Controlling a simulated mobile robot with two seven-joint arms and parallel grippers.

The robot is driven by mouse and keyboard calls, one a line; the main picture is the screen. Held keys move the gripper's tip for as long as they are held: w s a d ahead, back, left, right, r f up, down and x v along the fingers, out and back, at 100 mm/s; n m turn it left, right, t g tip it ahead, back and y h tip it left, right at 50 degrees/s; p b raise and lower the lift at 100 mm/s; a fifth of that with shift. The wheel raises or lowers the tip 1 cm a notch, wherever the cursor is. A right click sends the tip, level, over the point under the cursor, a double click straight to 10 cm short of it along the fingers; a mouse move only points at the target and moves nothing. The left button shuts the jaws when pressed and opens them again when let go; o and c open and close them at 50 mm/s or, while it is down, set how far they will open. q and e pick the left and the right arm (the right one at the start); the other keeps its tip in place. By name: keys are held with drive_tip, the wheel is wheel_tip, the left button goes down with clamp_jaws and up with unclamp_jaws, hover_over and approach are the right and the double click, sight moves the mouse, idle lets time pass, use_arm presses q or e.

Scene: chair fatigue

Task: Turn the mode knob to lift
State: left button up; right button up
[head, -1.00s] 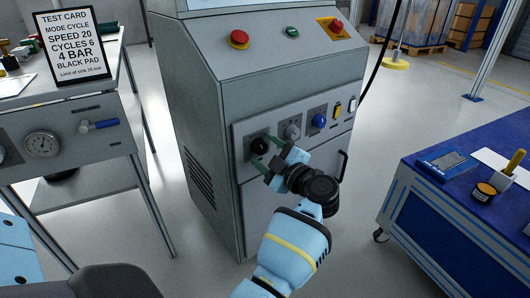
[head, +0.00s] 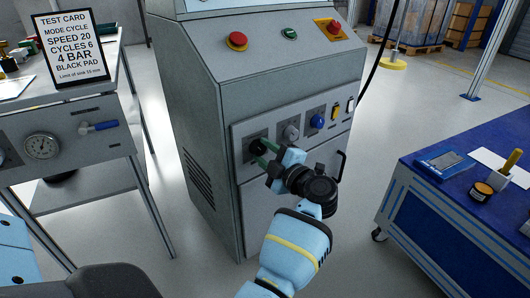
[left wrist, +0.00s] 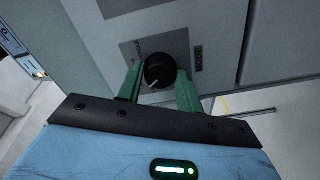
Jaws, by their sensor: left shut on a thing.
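The black mode knob (left wrist: 160,72) sits on a grey plate on the cabinet's front panel, with the word MODE beside it in the left wrist view. A pale pointer line shows on its face. In the head view the knob (head: 256,148) is the leftmost control and is partly covered by the fingers. My left gripper (head: 261,153) reaches it from the front right. Its green fingers (left wrist: 158,84) are shut on the knob, one on either side. The lettering around the knob is too small to read fully. My right gripper is not in view.
The panel also holds a grey knob (head: 291,133), a blue knob (head: 317,121), and yellow and white switches. A red button (head: 237,41) is above. A test card (head: 72,48) reading MODE CYCLE stands on the left bench. A blue-topped cart (head: 425,183) is at right.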

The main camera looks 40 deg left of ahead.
use_arm(q)
drive_tip(key=n, duration=0.4)
drive_tip(key=shift+n, duration=0.4)
drive_tip(key=shift+r, duration=0.1)
idle(0.3)
drive_tip(key=o, duration=0.9)
drive_tip(key=shift+o, duration=0.4)
